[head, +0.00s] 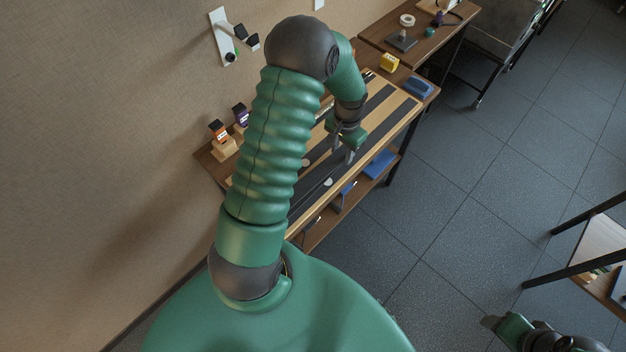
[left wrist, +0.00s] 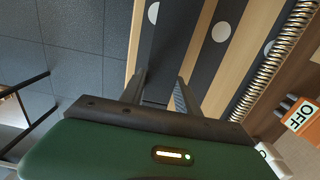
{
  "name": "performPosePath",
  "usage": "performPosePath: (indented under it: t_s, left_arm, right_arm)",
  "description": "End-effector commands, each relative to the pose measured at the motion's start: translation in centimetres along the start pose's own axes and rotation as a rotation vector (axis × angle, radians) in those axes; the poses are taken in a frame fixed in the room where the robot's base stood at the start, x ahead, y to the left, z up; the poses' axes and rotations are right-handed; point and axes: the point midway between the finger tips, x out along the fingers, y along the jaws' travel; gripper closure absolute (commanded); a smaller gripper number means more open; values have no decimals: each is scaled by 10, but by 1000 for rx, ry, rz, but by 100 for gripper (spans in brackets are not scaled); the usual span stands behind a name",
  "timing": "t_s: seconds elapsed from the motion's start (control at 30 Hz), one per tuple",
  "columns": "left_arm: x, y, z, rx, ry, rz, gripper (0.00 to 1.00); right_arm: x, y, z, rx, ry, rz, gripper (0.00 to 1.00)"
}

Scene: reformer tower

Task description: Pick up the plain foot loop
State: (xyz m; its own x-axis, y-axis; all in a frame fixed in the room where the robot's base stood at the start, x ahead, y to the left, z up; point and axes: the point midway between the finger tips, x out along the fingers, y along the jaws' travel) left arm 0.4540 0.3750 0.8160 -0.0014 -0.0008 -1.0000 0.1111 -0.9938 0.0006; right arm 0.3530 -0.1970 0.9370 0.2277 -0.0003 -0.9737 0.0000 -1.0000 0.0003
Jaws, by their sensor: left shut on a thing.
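My left gripper (head: 343,153) is over the bench with dark stripes (head: 380,115) in the head view, fingers pointing down. In the left wrist view its two fingers (left wrist: 158,93) stand apart, with a dark piece (left wrist: 156,98) between them, against a black stripe. I take this piece for the plain foot loop, but its loop shape does not show clearly and it blends into the stripe behind. My right gripper (head: 490,322) shows only partly at the lower right of the head view, over the floor; its jaws are not clear.
A yellow block (head: 390,63) and a blue box (head: 417,88) stand at the bench's far end. An orange-labelled item (head: 217,130) stands near the wall. A coil spring (left wrist: 272,70) runs along the bench. Open floor (head: 450,190) lies right; a dark-framed rack (head: 590,250) stands beyond.

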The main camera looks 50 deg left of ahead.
Motion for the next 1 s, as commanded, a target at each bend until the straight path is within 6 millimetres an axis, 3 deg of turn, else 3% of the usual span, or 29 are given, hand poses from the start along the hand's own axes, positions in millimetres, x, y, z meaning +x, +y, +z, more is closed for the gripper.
performPosePath:
  t_s: [0.03,0.17,0.67,1.0]
  left_arm:
    - [0,0,0,0,1,0,84]
    - [0,0,0,1,1,-1,100]
    - [-3,0,0,0,1,-1,100]
    - [-37,0,5,0,0,-1,100]
  right_arm:
    - [0,0,0,0,0,0,37]
    - [0,0,0,0,0,0,37]
    - [0,0,0,0,0,0,37]
    - [0,0,0,0,0,0,37]
